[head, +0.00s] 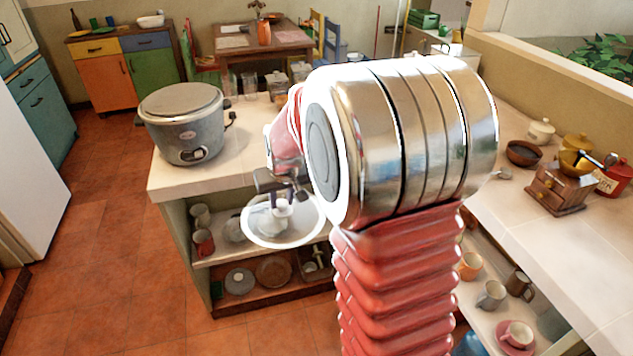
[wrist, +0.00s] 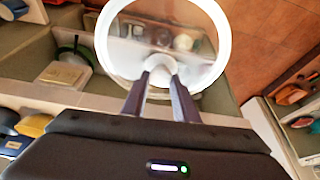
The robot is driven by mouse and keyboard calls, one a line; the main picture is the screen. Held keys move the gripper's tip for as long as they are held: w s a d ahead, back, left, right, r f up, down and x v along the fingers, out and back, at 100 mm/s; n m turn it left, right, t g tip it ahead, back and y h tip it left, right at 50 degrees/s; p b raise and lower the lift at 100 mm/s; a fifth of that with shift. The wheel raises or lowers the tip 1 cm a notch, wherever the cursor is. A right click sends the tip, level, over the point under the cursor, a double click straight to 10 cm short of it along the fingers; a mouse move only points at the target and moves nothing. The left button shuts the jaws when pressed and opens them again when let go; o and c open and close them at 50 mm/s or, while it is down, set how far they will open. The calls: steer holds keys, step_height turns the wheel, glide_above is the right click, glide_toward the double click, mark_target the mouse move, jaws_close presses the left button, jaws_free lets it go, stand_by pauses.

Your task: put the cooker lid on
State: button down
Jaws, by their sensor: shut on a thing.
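The grey cooker (head: 185,128) stands upright on the left end of the pale counter. Its top is a flat-looking grey round; I cannot tell what lies inside. A clear lid with a white rim (head: 251,237) hangs in the air, lower and to the right of the cooker in the head view, in front of the shelves. My gripper (head: 283,196) is shut on the lid's white knob (head: 276,217). In the wrist view the gripper (wrist: 159,84) pinches the knob, and the lid's white rim (wrist: 106,45) spreads beyond the fingertips. The cooker does not show in the wrist view.
The counter (head: 178,183) has open shelves below with cups and plates. Glass jars (head: 275,82) stand on the counter behind my arm. A wooden coffee grinder (head: 556,190) and pots stand on the right counter. The tiled floor (head: 110,230) at left is clear.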

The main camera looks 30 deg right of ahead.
steer(key=a+f+n+y, duration=0.1)
steer(key=a+f, duration=0.3)
steer(key=a, duration=1)
steer(key=shift+w+n, duration=0.25)
steer(key=shift+n, duration=0.45)
steer(key=shift+d, duration=0.15)
